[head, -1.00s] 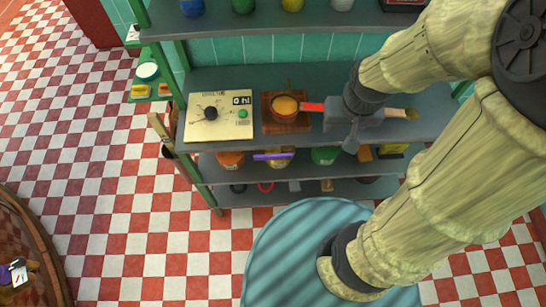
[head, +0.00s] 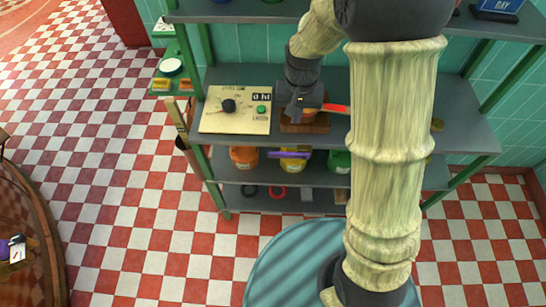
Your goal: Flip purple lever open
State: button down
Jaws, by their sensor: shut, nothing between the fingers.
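The purple lever (head: 290,154) is a flat bar lying roughly level across the front of a yellow container (head: 292,165) on the middle shelf, just under the worktop's front edge.
The worktop (head: 370,135) lies between gripper and lever. A cream control panel (head: 236,122) with a dark knob and green button stands left. An orange container (head: 243,156) and a green container (head: 340,160) flank the lever. My arm hides the shelves' right part.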

jog(key=a, duration=0.1)
jog(key=a+f, duration=0.2)
jog(key=shift+w+a+f, duration=0.2)
jog(key=shift+w+a, duration=0.05)
jog(key=shift+w, duration=0.1)
jog(key=shift+s, duration=0.1)
jog(key=p, duration=0.2)
send_near(289, 155)
jog(key=a+f, duration=0.1)
jog(key=f, duration=0.2)
jog(key=w+a+f, duration=0.1)
jog(key=f, duration=0.1)
jog(key=shift+a+f, duration=0.25)
jog(key=shift+a, duration=0.1)
jog(key=shift+w+f, duration=0.1)
jog(key=shift+f, duration=0.5)
